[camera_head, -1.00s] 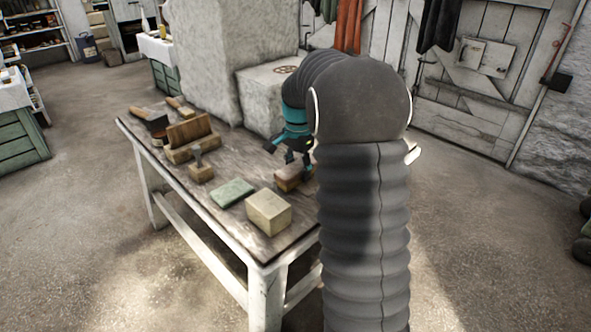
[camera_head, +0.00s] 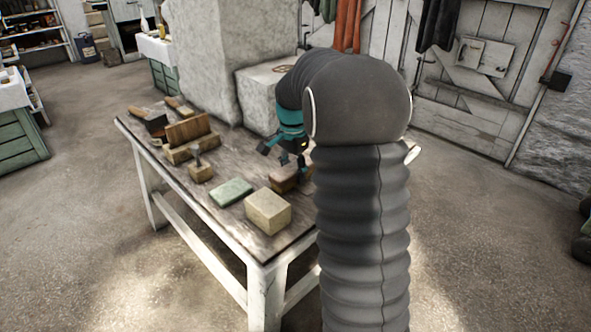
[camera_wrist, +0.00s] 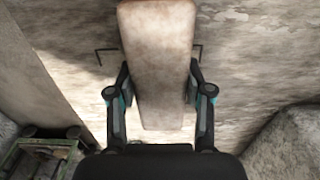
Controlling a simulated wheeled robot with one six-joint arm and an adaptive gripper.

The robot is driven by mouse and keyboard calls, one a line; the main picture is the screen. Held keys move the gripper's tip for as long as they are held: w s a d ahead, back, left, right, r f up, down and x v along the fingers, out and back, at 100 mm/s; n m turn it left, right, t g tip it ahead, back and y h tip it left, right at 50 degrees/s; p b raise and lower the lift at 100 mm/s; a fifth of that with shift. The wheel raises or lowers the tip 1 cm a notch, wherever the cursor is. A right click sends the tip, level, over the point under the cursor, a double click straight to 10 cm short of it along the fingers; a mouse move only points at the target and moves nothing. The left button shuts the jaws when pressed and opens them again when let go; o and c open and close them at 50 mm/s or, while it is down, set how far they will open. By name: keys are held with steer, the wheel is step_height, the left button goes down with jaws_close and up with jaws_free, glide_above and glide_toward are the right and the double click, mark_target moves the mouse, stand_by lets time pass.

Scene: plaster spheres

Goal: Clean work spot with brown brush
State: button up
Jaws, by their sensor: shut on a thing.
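My gripper (camera_head: 283,158) is at the right part of the wooden table (camera_head: 230,166), partly behind my own arm. It is shut on the brown brush (camera_head: 283,180), a block with a brown top. In the wrist view the brush (camera_wrist: 158,60) is a long pale-brown block between the two fingers (camera_wrist: 159,80). Its underside is hidden there, and I cannot tell whether it touches the tabletop.
A pale block (camera_head: 267,210) and a green pad (camera_head: 231,192) lie left of the brush. Several wooden tools stand farther left, including a brush-like block (camera_head: 188,136). Large plaster blocks (camera_head: 205,65) stand behind. The tabletop between them is bare.

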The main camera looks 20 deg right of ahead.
steer(key=shift+s+a, duration=0.2)
steer(key=shift+a, duration=0.3)
steer(key=shift+s+a, duration=0.15)
steer(key=shift+a, duration=0.35)
steer(key=shift+d, duration=0.1)
steer(key=shift+w+d, duration=0.25)
steer(key=shift+d, duration=0.45)
steer(key=shift+w+d, duration=0.25)
steer(key=shift+d, duration=0.4)
steer(key=shift+w+d, duration=0.25)
steer(key=shift+d, duration=0.45)
steer(key=shift+a, duration=0.1)
steer(key=shift+s+a, duration=0.25)
steer(key=shift+a, duration=0.45)
steer(key=shift+s+a, duration=0.25)
steer(key=shift+a, duration=0.4)
steer(key=shift+s+a, duration=0.25)
steer(key=shift+a, duration=0.45)
steer(key=shift+d, duration=0.1)
